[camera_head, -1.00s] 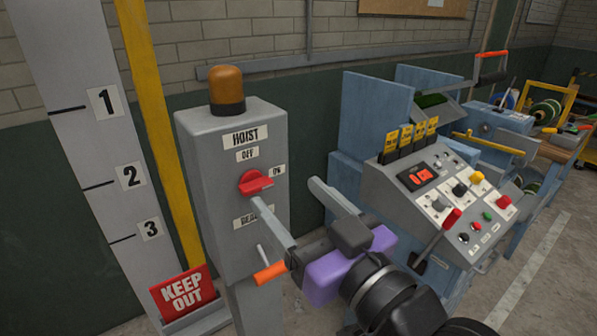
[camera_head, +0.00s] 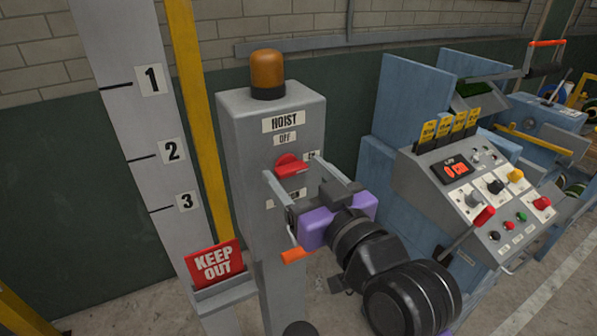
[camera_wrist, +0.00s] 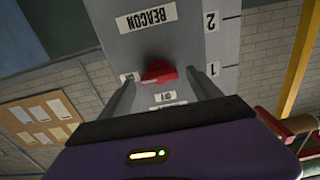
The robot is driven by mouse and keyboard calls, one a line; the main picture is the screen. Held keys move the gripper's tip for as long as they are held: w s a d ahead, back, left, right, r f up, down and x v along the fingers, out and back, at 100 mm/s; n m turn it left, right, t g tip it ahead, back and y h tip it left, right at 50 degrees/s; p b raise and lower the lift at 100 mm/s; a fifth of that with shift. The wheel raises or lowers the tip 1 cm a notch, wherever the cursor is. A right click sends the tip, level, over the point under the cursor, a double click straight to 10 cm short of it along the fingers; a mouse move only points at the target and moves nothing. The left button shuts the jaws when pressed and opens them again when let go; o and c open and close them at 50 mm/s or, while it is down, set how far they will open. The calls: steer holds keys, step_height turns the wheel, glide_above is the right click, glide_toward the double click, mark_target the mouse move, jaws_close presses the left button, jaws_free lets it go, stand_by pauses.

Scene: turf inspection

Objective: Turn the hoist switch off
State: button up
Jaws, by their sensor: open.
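The hoist switch is a red rotary knob (camera_head: 291,165) on the front of a grey box (camera_head: 243,140) labelled HOIST. OFF is marked above the knob and ON to its right, partly covered by a finger. The knob's bar lies roughly sideways, towards ON. My gripper (camera_head: 290,169) is open in front of the box, one finger either side of the knob. The wrist view shows the red knob (camera_wrist: 158,72) upside down between the fingers, with a gap on each side. Whether the fingertips reach as deep as the knob is hard to tell.
An amber beacon (camera_head: 267,74) tops the box. The BEACON label is partly hidden, and an orange-handled lever (camera_head: 295,255) sits below my gripper. A red KEEP OUT sign (camera_head: 214,262) stands at left. A blue machine with a control panel (camera_head: 480,190) stands at right.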

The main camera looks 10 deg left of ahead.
steer(key=shift+c, duration=0.4)
steer(key=c, duration=1.3)
steer(key=shift+n+b, duration=0.3)
steer(key=shift+n, duration=0.1)
steer(key=n+b, duration=0.2)
steer(key=n, duration=0.1)
steer(key=shift+f+n, duration=0.15)
steer(key=shift+n, duration=0.25)
steer(key=n+b, duration=0.3)
steer(key=n, duration=0.1)
steer(key=shift+s+a+n, duration=0.1)
steer(key=shift+n, duration=0.2)
steer(key=n+b, duration=0.3)
steer(key=n, duration=0.1)
steer(key=shift+f, duration=0.1)
steer(key=n+b, duration=0.3)
steer(key=n, duration=0.1)
steer(key=shift+a+n, duration=0.1)
steer(key=shift+n, duration=0.2)
steer(key=shift+s, duration=0.1)
